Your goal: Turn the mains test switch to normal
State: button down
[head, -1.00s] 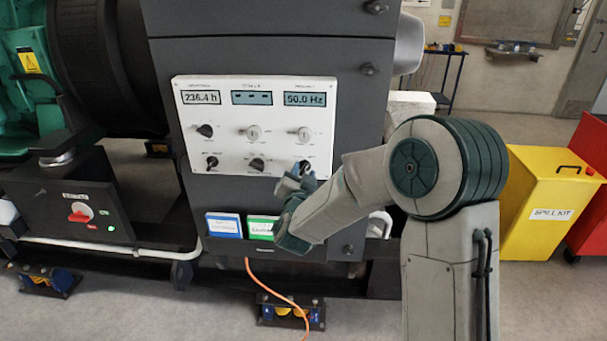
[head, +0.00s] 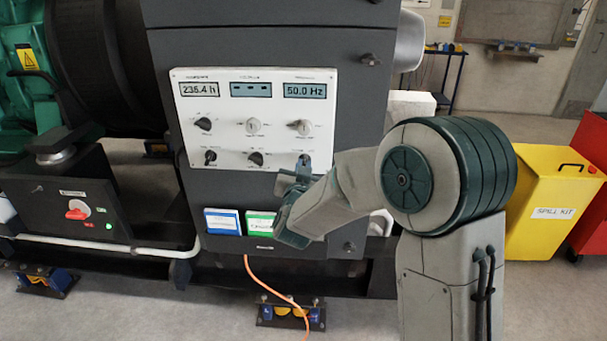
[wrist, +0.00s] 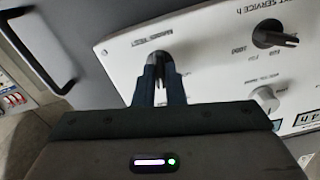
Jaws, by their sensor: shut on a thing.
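The white control panel (head: 252,140) on the dark cabinet has two rows of rotary switches below its displays. The lower right switch (head: 304,158) is partly hidden by my gripper (head: 303,170). In the wrist view, my gripper's two fingers (wrist: 160,85) are shut on this black switch knob (wrist: 158,58). Small print beside the knob is too blurred to read surely as the mains test label.
Another black knob (wrist: 272,38) and a pale knob (wrist: 264,98) sit nearby on the panel. An orange cable (head: 275,292) hangs below. A yellow spill kit bin (head: 545,205) stands at the right.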

jog(key=n+b, duration=0.1)
jog(key=n, duration=0.2)
jog(key=shift+n, duration=0.4)
jog(key=n, duration=0.4)
jog(key=shift+n, duration=0.3)
jog(key=c, duration=1.5)
grip_release()
jog(key=s+b, duration=0.1)
jog(key=s, duration=1.2)
jog(key=shift+s+a, duration=0.25)
jog(key=shift+s, duration=0.15)
